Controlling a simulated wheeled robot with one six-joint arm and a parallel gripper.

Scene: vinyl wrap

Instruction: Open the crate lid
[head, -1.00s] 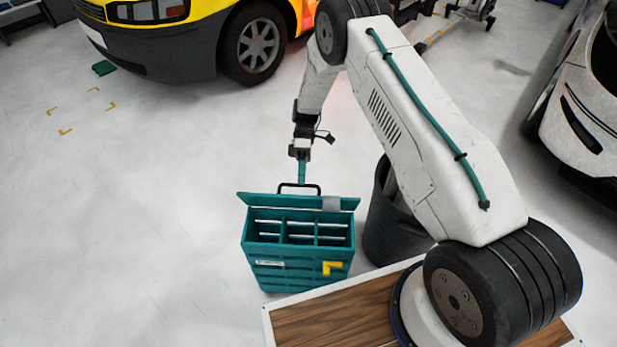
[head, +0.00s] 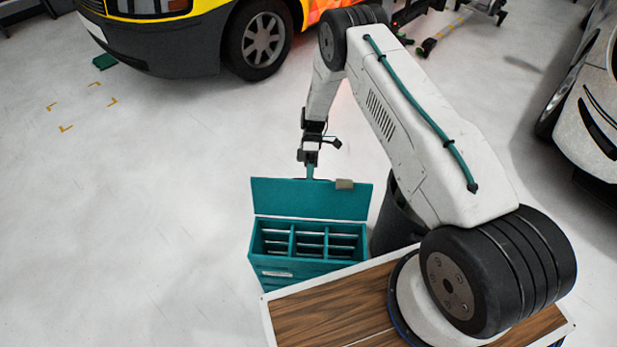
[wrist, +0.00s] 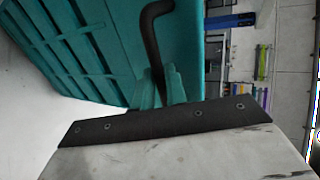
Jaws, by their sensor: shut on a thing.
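The teal crate (head: 262,264) stands on the floor left of my arm, its divided inside in plain sight. Its lid (head: 300,200) stands raised at the far side, its flat inner face towards the head camera. A small grey-brown piece (head: 344,184) sits at the lid's top edge. My gripper (head: 310,176) is at the lid's upper edge, coming from behind and above. In the wrist view my teal fingers (wrist: 163,92) are shut on the black bent handle (wrist: 151,42), beside a teal lid or crate surface (wrist: 190,55). The handle is mostly hidden in the head view.
A wood-topped surface with a white edge (head: 268,318) lies in front of the crate. A dark bin (head: 385,232) stands right of the crate, partly behind my arm. A yellow vehicle (head: 200,35) is at the back, a pale car (head: 590,110) at right.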

